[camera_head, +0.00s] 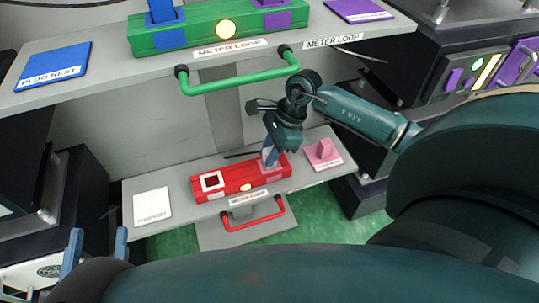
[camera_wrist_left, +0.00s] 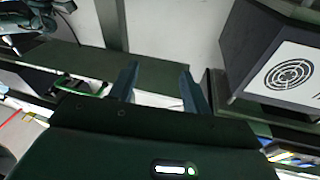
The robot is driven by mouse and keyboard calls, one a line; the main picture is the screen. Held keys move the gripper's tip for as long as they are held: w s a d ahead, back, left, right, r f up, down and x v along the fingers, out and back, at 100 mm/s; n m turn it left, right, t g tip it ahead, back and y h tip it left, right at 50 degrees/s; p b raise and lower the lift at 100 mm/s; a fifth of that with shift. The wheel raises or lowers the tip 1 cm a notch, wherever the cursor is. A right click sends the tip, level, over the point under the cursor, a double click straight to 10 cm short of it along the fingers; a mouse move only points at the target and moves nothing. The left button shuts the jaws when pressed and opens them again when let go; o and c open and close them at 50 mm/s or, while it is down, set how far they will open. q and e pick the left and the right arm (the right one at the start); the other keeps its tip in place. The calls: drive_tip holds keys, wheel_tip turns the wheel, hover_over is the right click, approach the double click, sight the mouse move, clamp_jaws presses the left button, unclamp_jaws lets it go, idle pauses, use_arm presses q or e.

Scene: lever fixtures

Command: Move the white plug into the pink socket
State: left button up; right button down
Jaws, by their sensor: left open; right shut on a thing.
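The red block (camera_head: 225,184) lies on the lower shelf. Its white socket (camera_head: 212,181) at the left is a white frame with a dark, empty opening. The pink socket (camera_head: 271,177) is at the block's right end, partly covered by my right gripper. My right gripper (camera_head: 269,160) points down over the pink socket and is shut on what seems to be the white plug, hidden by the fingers. I cannot tell how deep the plug sits. My left gripper (camera_head: 97,246) is open and empty at the lower left; its fingers also show in the left wrist view (camera_wrist_left: 157,88).
A pink plug (camera_head: 325,149) stands on a pink mat (camera_head: 334,163) to the right. A bare white mat (camera_head: 152,205) lies to the left. A red handle (camera_head: 254,222) sticks out in front. Above are a green block (camera_head: 200,30) and a green handle (camera_head: 238,82).

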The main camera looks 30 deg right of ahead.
drive_tip(key=shift+f, duration=0.2)
use_arm(q)
drive_tip(key=shift+d+r, duration=0.2)
drive_tip(key=shift+r, duration=0.25)
use_arm(e)
drive_tip(key=shift+f, duration=0.1)
drive_tip(key=c, duration=1.7)
unclamp_jaws()
drive_tip(key=shift+f, duration=0.1)
drive_tip(key=o, duration=0.5)
